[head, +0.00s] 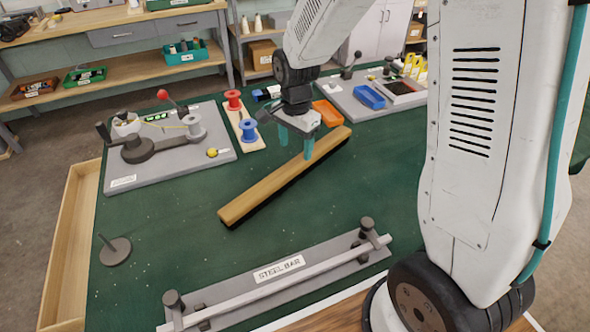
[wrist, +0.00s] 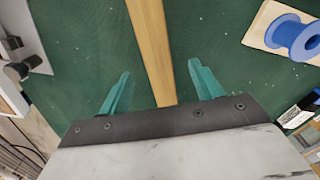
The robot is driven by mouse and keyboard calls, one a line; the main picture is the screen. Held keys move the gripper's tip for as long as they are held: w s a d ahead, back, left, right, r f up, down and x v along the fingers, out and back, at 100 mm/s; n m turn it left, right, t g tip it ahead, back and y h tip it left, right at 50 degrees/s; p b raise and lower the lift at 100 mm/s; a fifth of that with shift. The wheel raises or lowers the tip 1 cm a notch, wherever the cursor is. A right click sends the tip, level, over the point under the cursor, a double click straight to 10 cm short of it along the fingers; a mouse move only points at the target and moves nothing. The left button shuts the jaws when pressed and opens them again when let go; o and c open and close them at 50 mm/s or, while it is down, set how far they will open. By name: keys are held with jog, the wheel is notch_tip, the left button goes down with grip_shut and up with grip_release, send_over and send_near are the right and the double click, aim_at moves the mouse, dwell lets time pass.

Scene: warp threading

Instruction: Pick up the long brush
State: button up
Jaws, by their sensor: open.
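The long brush (head: 285,178) shows as a long wooden bar with a dark strip along its lower side; I cannot tell bristles from shadow there. It lies diagonally on the green table top. My gripper (head: 297,150) is open over its far half, pointing down, with one teal finger to each side. The wrist view does not show how high the fingertips are above the table.
A spool board (head: 245,125) with red and blue spools stands left of my gripper. A grey winding fixture (head: 215,155) is at the far left, an orange tray (head: 327,113) behind. A steel bar fixture (head: 285,280) lies in front. Green table between is clear.

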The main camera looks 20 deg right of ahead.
aim_at(294, 165)
jog(key=f, duration=0.6)
jog(key=shift+s+a+f, duration=0.4)
jog(key=shift+f, duration=0.5)
jog(key=c, duration=1.4)
jog(key=shift+r, duration=0.15)
